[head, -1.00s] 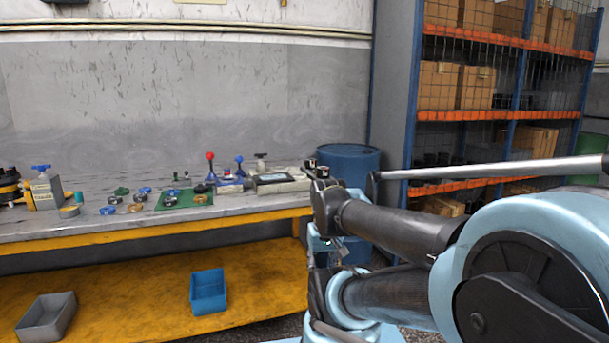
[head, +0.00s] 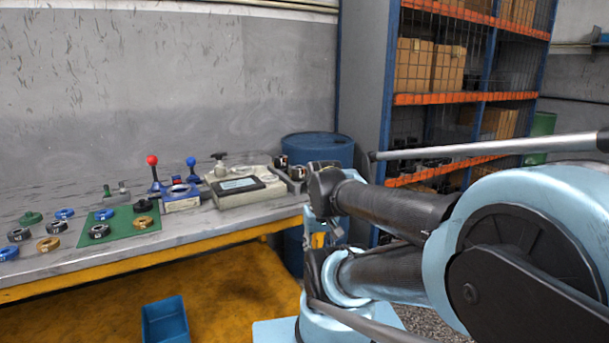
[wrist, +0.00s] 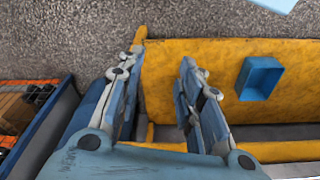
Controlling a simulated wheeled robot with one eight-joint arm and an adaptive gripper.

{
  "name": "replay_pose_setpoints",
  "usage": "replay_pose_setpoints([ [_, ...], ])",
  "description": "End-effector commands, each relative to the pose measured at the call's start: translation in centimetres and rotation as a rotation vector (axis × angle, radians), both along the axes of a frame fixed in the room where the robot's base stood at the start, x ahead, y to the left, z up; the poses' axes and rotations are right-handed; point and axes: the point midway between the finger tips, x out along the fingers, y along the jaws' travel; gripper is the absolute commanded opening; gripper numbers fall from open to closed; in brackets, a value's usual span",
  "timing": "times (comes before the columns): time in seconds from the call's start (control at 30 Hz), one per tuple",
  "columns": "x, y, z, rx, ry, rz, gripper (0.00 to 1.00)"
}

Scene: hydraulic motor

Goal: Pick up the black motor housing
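In the head view several small round parts lie on the workbench (head: 200,229). A black one (head: 143,206) is on the green mat (head: 125,228), beside a dark ringed part (head: 98,231). Another dark ringed part (head: 18,234) is left of the mat. I cannot tell for sure which is the black motor housing. My gripper (wrist: 165,60) is open and empty in the wrist view, pointing down over the yellow lower shelf. None of the small parts show between its fingers. In the head view it is too unclear to make out, near the bench's right end.
A pale box with a dark panel (head: 240,187) and a blue fixture with a red-knobbed lever (head: 153,160) stand on the bench. A blue bin (head: 165,322) is on the lower shelf. A blue barrel (head: 318,150) and a shelving rack (head: 390,98) stand behind my arm.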

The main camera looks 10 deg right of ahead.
Motion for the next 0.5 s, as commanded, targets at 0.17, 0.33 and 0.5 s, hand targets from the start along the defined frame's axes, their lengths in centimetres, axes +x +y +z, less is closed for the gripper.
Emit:
replay_pose_setpoints([
  [0.17,0.0,0.0,0.0,0.0,0.0,0.0,0.33],
  [0.33,-0.2,0.0,0.2,0.0,-0.003,-0.001,0.49],
  [0.5,0.4,0.0,2.5,0.007,-0.003,-0.038,0.7],
])
